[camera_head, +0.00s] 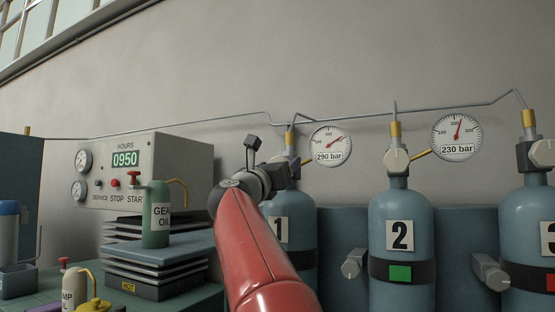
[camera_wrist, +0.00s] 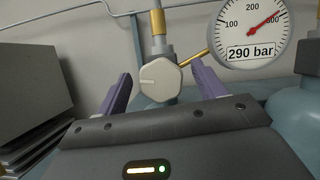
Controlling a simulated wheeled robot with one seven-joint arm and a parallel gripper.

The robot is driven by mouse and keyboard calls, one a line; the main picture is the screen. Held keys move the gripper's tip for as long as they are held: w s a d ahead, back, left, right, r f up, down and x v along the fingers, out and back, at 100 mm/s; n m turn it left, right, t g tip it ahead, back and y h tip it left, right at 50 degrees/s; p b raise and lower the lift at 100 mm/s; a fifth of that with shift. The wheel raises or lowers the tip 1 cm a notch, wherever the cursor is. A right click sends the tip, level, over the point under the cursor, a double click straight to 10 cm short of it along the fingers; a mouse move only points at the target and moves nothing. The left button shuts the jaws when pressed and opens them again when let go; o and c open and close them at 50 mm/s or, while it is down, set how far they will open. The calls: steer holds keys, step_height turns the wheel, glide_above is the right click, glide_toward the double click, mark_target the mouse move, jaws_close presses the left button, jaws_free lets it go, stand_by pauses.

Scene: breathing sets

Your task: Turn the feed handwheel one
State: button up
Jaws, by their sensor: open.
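The pale, faceted handwheel of cylinder one (camera_wrist: 158,80) shows in the wrist view with a light line on its face. It sits on a valve below a brass fitting. My gripper (camera_wrist: 161,70) is open, its purple fingers standing left and right of the handwheel with gaps on both sides. Whether the fingertips reach alongside it in depth I cannot tell. In the head view my gripper (camera_head: 287,166) is in front of the valve of blue cylinder one (camera_head: 303,255) and hides the handwheel. The gauge beside it (camera_head: 330,146) reads 290 bar.
Cylinder two (camera_head: 385,213) has its own handwheel (camera_head: 396,160) and a 230 bar gauge (camera_head: 456,137). Cylinder three (camera_head: 522,214) is at the right edge. A control box (camera_head: 185,170) and a green gear oil can (camera_head: 156,222) stand left of my arm. A thin pipe runs above the cylinders.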

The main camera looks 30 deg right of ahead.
steer(key=shift+w+d+r, duration=0.25)
steer(key=shift+w+d, duration=0.05)
steer(key=shift+d, duration=0.2)
steer(key=c, duration=1)
steer(key=shift+o, duration=0.2)
steer(key=shift+n+p, duration=0.35)
steer(key=shift+n, duration=0.05)
